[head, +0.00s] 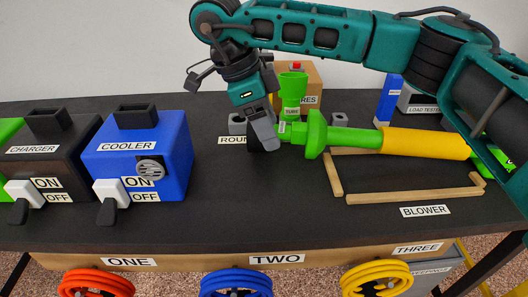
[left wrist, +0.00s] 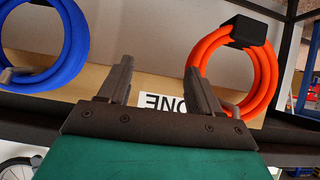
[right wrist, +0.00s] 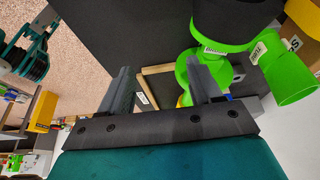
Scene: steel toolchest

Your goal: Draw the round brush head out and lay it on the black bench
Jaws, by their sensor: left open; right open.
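A label starting "ROUN" (head: 234,140) sits on the black bench (head: 225,190); my right gripper (head: 264,137) covers its end and hides what stands behind. In the right wrist view a dark round piece with a green collar (right wrist: 235,32), probably the round brush head, is at the top, right of the gripper. My right gripper (right wrist: 158,68) is open, with nothing between its fingers; its right finger overlaps green parts in the picture. My left gripper (left wrist: 159,72) is open and empty before the bench's front edge, near the "ONE" label (left wrist: 165,104) and orange hose (left wrist: 258,70).
A green and yellow blower (head: 425,143) lies right of the right gripper, by a wooden frame (head: 415,196). A green cup-shaped head (head: 292,92) stands behind. The blue cooler (head: 136,160) and charger (head: 48,155) stand left. Bare bench lies between cooler and frame.

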